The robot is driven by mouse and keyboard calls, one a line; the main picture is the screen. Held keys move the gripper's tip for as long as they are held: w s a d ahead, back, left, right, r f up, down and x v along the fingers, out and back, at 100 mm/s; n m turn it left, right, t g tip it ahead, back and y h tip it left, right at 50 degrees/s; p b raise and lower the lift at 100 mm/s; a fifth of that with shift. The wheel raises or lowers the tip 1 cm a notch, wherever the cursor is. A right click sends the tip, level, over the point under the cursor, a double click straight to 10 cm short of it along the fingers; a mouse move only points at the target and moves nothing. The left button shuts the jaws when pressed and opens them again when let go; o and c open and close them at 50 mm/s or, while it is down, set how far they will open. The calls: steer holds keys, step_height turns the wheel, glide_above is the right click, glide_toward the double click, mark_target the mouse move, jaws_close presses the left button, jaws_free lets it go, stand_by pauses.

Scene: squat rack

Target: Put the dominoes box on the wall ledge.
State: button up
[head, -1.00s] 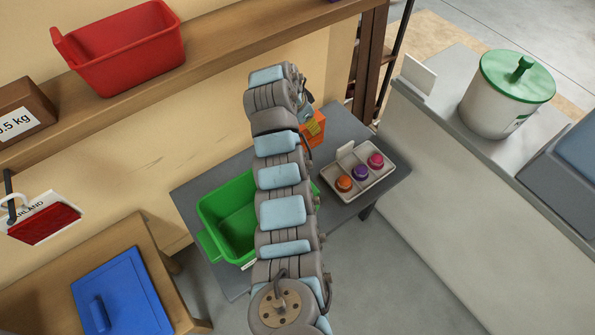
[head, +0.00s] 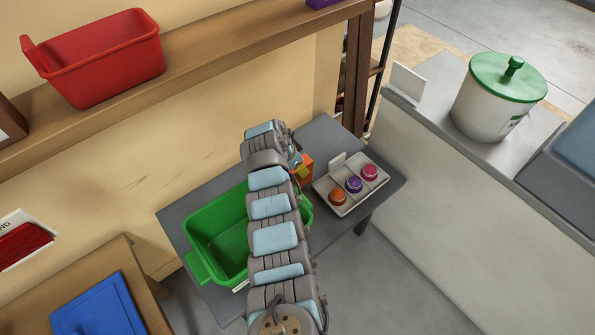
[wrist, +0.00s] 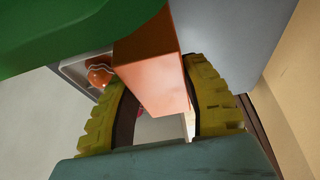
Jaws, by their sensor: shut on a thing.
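An orange box (head: 306,172), which I take to be the dominoes box, is between the yellow fingers of my gripper (head: 300,172). No label on it can be read. In the wrist view the box (wrist: 150,65) fills the gap between the fingers of my gripper (wrist: 155,85), which are shut on it. Whether it touches the grey table (head: 180,215) is hard to tell. The wall ledge (head: 225,50) is a brown wooden shelf along the wall, behind and above the table. My arm hides part of the table.
A red bin (head: 100,65) stands on the ledge's left part; a purple item (head: 322,3) is at its right end. The ledge between is clear. A green bin (head: 215,240) and a tray of coloured knobs (head: 350,205) flank the box. A lidded pot (head: 497,105) stands on the right counter.

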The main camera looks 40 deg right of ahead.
steer(key=shift+f, duration=0.8)
steer(key=shift+f+b, duration=0.2)
steer(key=shift+b, duration=0.1)
steer(key=o, duration=1.1)
steer(key=shift+o, duration=0.2)
steer(key=shift+r, duration=0.1)
steer(key=p+v, duration=0.4)
steer(key=v, duration=0.7)
steer(key=shift+r, duration=0.25)
steer(key=o, duration=0.3)
steer(key=shift+a+r, duration=0.15)
steer(key=shift+r, duration=0.15)
